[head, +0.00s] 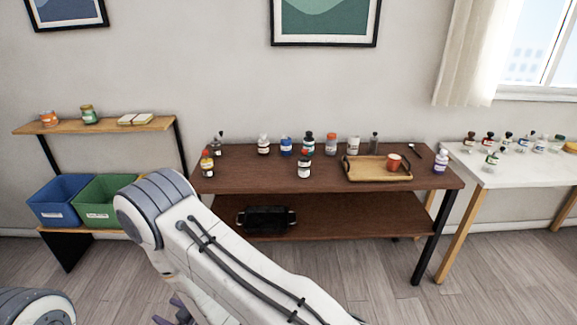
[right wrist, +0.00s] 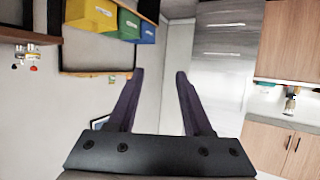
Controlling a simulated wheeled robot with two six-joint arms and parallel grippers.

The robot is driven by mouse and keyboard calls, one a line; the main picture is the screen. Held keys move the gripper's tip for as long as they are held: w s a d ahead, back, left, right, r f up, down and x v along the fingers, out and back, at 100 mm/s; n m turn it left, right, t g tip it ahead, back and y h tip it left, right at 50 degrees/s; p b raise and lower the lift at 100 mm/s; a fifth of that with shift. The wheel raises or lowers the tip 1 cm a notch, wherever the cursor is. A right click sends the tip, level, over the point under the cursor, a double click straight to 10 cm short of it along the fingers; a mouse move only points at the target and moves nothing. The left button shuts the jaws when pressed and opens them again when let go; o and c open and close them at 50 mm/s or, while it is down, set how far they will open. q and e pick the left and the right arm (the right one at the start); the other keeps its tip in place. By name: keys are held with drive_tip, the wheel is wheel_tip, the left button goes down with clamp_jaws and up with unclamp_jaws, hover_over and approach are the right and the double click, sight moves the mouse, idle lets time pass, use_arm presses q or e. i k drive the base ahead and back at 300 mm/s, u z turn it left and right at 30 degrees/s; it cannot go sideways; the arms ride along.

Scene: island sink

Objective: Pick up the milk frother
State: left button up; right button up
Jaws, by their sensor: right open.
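I cannot pick out a milk frother with certainty. A small thin dark item (head: 415,149) lies at the right end of the brown table's top, beside the tray, but it is too small to identify. My right gripper (right wrist: 160,74) is open and empty in the right wrist view, its two purple fingers apart. In the head view its purple parts (head: 177,308) show low in the picture, mostly behind my arm and well short of the table. My left gripper is not in view.
The brown table (head: 235,180) holds several bottles and a wooden tray (head: 350,174) with a red cup (head: 394,162). A black pan (head: 266,218) sits on its lower shelf. Blue (head: 54,202) and green (head: 100,203) bins stand left; a white table (head: 510,172) with bottles stands right.

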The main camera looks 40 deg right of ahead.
sight(304, 165)
drive_tip(key=i, duration=1.15)
drive_tip(key=z, duration=1)
drive_tip(key=i, duration=1)
drive_tip(key=z, duration=0.75)
